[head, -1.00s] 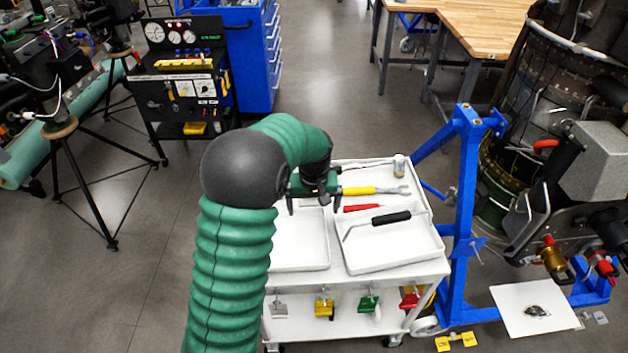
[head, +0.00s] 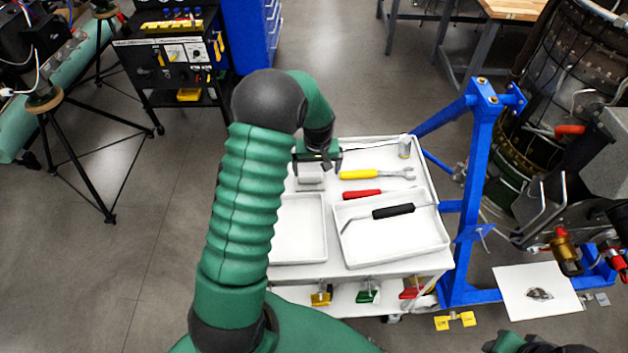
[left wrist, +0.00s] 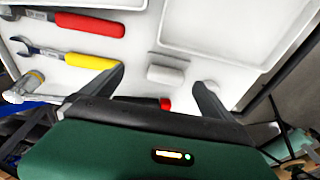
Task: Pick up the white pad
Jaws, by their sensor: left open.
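A small white block, which I take for the white pad (head: 311,179), lies on the white cart top behind the left tray. It also shows in the left wrist view (left wrist: 166,75), lying flat between my fingers. My left gripper (head: 317,167) is open and empty. Its fingers point down at the cart top, one to each side of the pad, and I cannot tell how far above it they are. In the head view the gripper partly covers the pad's far side. A green and black part of my right arm shows at the bottom right edge; its jaws cannot be made out.
A blue stand (head: 482,170) rises close on the right.

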